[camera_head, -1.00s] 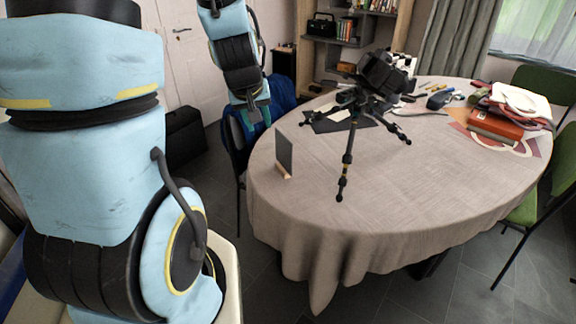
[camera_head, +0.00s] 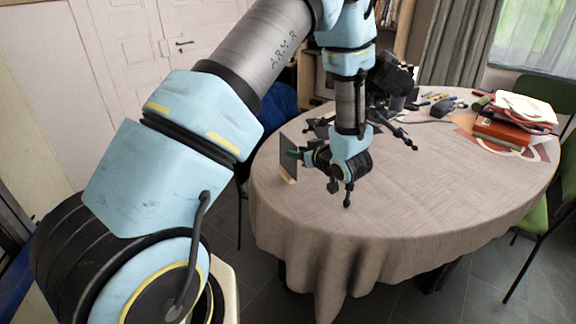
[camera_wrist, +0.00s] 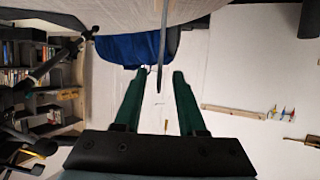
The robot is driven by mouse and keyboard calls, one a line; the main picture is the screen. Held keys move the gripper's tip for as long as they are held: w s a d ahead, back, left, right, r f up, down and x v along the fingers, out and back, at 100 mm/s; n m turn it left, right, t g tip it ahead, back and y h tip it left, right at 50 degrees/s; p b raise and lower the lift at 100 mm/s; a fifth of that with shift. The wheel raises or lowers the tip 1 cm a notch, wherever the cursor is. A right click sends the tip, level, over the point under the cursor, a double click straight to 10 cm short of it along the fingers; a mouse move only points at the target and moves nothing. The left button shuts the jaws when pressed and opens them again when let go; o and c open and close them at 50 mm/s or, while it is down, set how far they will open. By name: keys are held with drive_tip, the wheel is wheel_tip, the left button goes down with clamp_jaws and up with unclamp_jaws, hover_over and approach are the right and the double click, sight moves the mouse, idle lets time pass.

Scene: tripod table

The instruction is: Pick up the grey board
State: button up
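The grey board (camera_head: 288,158) stands upright on a small wooden foot near the left edge of the round table. In the wrist view the board shows nearly edge-on as a thin grey strip (camera_wrist: 163,48). My gripper (camera_head: 294,154) is at the board's right side, level with its upper part. Its two green fingers are open in the wrist view (camera_wrist: 157,76), and the strip's end lies between them in the picture. I cannot tell whether either finger touches the board. My arm partly covers the tripod (camera_head: 390,85) behind.
The table (camera_head: 420,190) has a beige cloth and a clear front half. Tripod legs spread close behind my gripper. Red and white books (camera_head: 505,125) and small tools lie at the back right. A green chair (camera_head: 545,195) stands at the right.

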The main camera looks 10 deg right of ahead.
sight(288, 159)
drive_tip(key=p+x, duration=0.2)
drive_tip(key=x, duration=0.3)
drive_tip(key=shift+w+a+f, duration=0.15)
drive_tip(key=shift+w, duration=0.15)
drive_tip(key=shift+w+a+f, duration=0.1)
drive_tip(key=shift+w+f, duration=0.2)
drive_tip(key=shift+w, duration=0.2)
clamp_jaws()
idle(0.8)
